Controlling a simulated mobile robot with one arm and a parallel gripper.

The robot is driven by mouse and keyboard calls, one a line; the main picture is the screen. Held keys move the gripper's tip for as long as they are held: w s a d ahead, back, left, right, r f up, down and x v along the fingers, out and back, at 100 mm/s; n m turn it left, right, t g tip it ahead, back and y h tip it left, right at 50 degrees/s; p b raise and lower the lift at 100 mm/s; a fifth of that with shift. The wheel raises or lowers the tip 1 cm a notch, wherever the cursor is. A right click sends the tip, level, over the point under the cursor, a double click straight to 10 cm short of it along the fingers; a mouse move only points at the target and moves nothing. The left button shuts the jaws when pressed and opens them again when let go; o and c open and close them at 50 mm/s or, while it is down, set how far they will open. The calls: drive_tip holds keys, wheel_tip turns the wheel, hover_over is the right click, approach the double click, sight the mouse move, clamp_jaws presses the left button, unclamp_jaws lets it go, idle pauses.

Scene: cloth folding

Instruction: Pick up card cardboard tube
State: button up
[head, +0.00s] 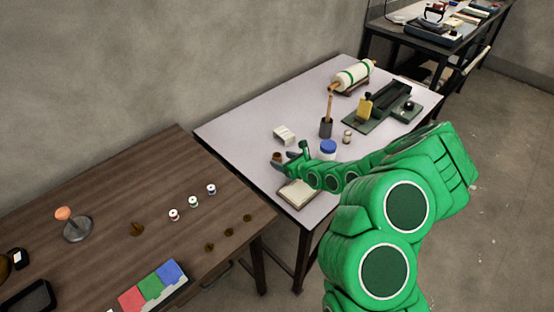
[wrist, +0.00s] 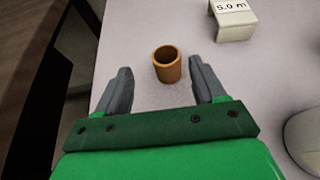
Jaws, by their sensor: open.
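The cardboard tube (wrist: 167,65) is a short brown hollow cylinder standing upright on the pale table. In the wrist view it is just beyond my fingertips, roughly midway between them, and nothing touches it. In the head view the tube (head: 277,157) is small, at the table's left side by my gripper. My gripper (wrist: 160,78) is open and empty, with one grey finger on each side of the tube's line. In the head view my gripper (head: 289,159) is low over the table, partly hidden by its own green wrist.
A white block (head: 284,135) with print stands behind the tube. A blue-lidded jar (head: 328,149) and a notebook (head: 298,193) are close to my arm. A brush in a dark cup (head: 326,127) stands farther back. The table's left edge (wrist: 97,60) is close by.

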sight(274, 155)
drive_tip(key=shift+x, duration=1.65)
drive_tip(key=shift+w+a+f, duration=0.15)
drive_tip(key=shift+w+f, duration=0.1)
drive_tip(key=shift+w, duration=0.25)
drive_tip(key=shift+w+a+f, duration=0.15)
drive_tip(key=shift+w+f, duration=0.1)
drive_tip(key=shift+w, duration=0.2)
drive_tip(key=shift+x, duration=1.15)
drive_tip(key=shift+r, duration=0.1)
drive_tip(key=shift+c, duration=0.3)
drive_tip(key=c, duration=1)
